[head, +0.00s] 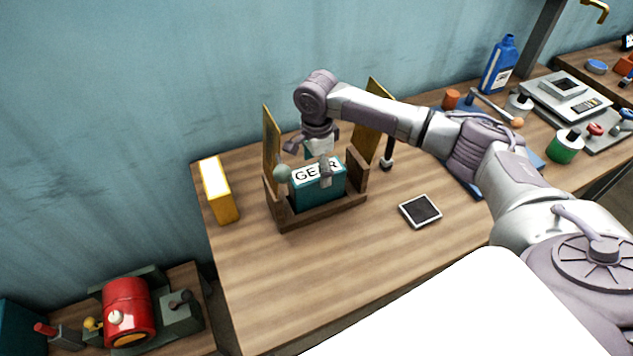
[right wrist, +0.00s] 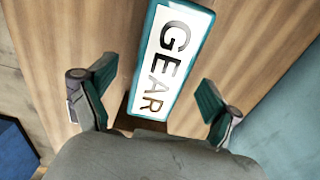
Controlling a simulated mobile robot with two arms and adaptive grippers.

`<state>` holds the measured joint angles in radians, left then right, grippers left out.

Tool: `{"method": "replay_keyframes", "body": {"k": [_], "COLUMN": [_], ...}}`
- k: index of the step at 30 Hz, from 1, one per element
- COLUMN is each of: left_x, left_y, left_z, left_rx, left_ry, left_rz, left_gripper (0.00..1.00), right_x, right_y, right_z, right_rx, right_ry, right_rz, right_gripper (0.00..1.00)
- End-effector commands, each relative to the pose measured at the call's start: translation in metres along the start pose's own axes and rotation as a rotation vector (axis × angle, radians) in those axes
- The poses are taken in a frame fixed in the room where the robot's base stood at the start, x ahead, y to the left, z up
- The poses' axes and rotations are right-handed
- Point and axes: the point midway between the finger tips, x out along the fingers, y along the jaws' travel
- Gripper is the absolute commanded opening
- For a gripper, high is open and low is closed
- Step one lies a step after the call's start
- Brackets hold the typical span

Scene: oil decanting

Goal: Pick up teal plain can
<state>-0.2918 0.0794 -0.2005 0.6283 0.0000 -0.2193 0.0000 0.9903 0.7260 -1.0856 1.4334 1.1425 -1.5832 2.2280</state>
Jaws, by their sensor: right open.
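A teal can (head: 318,192), box-shaped with a white top panel reading GEAR, stands in a brown wooden holder (head: 325,214) on the table. It also shows in the right wrist view (right wrist: 170,60), running lengthwise between my fingers. My right gripper (head: 306,160) is above the can, pointing down, and partly covers its top. In the right wrist view my right gripper (right wrist: 155,95) is open, with one teal-padded finger on each side of the can and gaps between them. My left gripper is out of view.
A blue bottle (head: 498,66) and a scale (head: 563,92) are farther right. The table front is clear.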

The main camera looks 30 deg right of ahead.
Motion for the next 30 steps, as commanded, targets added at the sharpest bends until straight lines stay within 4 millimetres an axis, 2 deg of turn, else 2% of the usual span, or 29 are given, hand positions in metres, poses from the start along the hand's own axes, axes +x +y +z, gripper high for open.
{"method": "replay_keyframes", "body": {"k": [5, 12, 27, 28, 30], "left_x": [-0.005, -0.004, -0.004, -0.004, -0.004], "left_y": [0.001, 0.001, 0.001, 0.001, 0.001], "left_z": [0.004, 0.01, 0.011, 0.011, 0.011], "left_rx": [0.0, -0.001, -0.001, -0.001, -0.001], "left_ry": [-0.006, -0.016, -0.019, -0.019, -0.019], "left_rz": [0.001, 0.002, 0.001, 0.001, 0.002], "left_gripper": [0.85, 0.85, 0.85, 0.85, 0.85], "right_x": [0.016, 0.018, 0.018, 0.018, 0.016], "right_y": [-0.001, -0.001, -0.001, -0.001, -0.002], "right_z": [0.0, 0.0, 0.0, 0.0, 0.001], "right_rx": [-0.001, -0.001, -0.001, -0.001, -0.001], "right_ry": [0.001, 0.0, 0.0, 0.0, -0.001], "right_rz": [-0.001, -0.002, -0.001, -0.001, -0.004], "right_gripper": [0.9, 0.88, 0.05, 0.0, 0.0]}}
